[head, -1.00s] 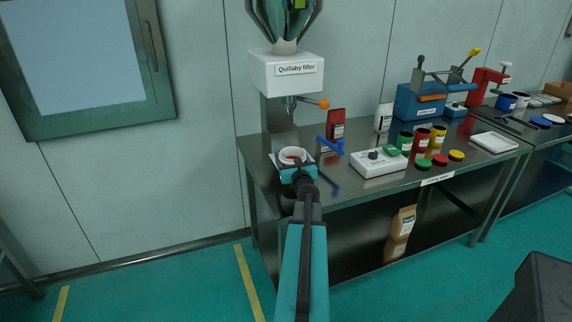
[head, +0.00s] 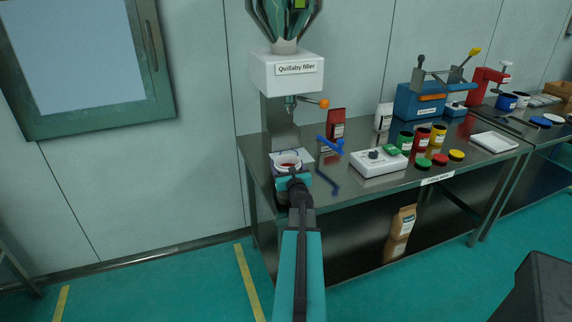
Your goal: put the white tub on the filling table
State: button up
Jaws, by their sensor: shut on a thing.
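The white tub (head: 288,160) is a small round open tub with something red inside. It is at the left end of the filling table (head: 338,189), in front of the Quillaby filler. My gripper (head: 290,174) is shut on the tub from the near side. The gripper body hides the tub's lower part, so I cannot tell whether its base touches the table. The arm reaches up from the bottom of the view.
The Quillaby filler (head: 286,72) stands behind the tub, its nozzle higher up. Several coloured tins and lids stand farther right.

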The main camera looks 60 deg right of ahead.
jog(key=shift+f, duration=0.2)
dwell(0.3)
jog(key=o, duration=1.2)
jog(key=shift+o, duration=0.2)
jog(key=shift+r, duration=0.2)
jog(key=shift+b+v, duration=0.9)
jog(key=shift+v, duration=3.75)
jog(key=shift+r+p, duration=0.15)
jog(key=shift+p, duration=0.4)
jog(key=shift+a+p, duration=0.1)
jog(key=shift+p, duration=0.5)
jog(key=shift+s+a+p, duration=0.15)
jog(key=shift+s+p, duration=0.05)
jog(key=shift+p, duration=0.45)
jog(key=p+v, duration=0.1)
jog(key=p, duration=0.3)
jog(key=shift+s+a+p, duration=0.2)
jog(key=shift+s+p, duration=0.1)
jog(key=shift+s+a+p, duration=0.1)
jog(key=shift+s+p, duration=0.1)
jog(key=shift+p, duration=0.15)
